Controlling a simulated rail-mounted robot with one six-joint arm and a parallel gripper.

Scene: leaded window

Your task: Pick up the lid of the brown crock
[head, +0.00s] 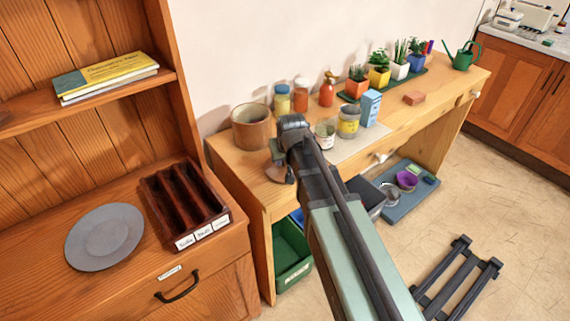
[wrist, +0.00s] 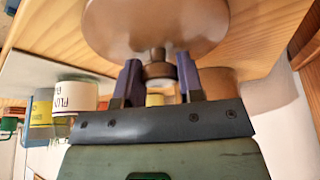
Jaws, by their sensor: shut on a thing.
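The brown crock (head: 251,128) stands open at the left end of the wooden bench, with no lid on it. It shows partly behind a finger in the wrist view (wrist: 221,82). The lid is a round brown disc (wrist: 150,22) with a small knob; in the head view it shows (head: 276,175) near the bench's front edge, in front of the crock. My gripper (wrist: 158,80) is shut on the lid's knob, one finger on each side. In the head view my gripper (head: 284,160) is partly hidden by my arm. Whether the lid touches the bench is hard to tell.
Potted plants (head: 379,77) line the back. A wooden cabinet with a plate (head: 104,236) and a divided tray (head: 186,205) is at left.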

